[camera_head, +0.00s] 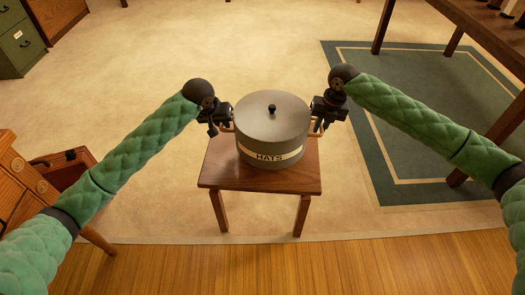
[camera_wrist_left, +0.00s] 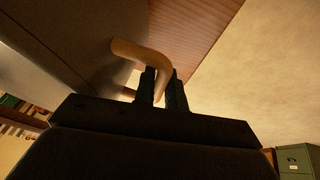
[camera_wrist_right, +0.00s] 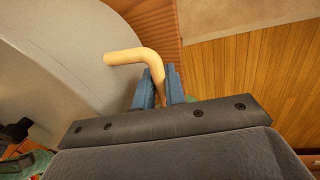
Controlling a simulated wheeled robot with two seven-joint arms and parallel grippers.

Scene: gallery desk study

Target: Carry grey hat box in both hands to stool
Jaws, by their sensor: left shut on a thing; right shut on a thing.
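The grey hat box (camera_head: 271,128) is round and upright, with a black knob on its lid and a pale band lettered HATS. In the head view it appears over the top of the wooden stool (camera_head: 228,178); I cannot tell whether it touches the seat. My left gripper (camera_head: 226,122) is shut on the box's tan left handle (camera_wrist_left: 140,52). My right gripper (camera_head: 318,122) is shut on the tan right handle (camera_wrist_right: 135,56). The box's grey side also shows in the left wrist view (camera_wrist_left: 60,40) and the right wrist view (camera_wrist_right: 70,75).
A wooden desk with an open drawer (camera_head: 70,165) stands at the left. A green cabinet (camera_head: 20,45) is at the back left. A green rug (camera_head: 400,125) and a wooden table (camera_head: 470,25) are at the right. Pale carpet around the stool is clear.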

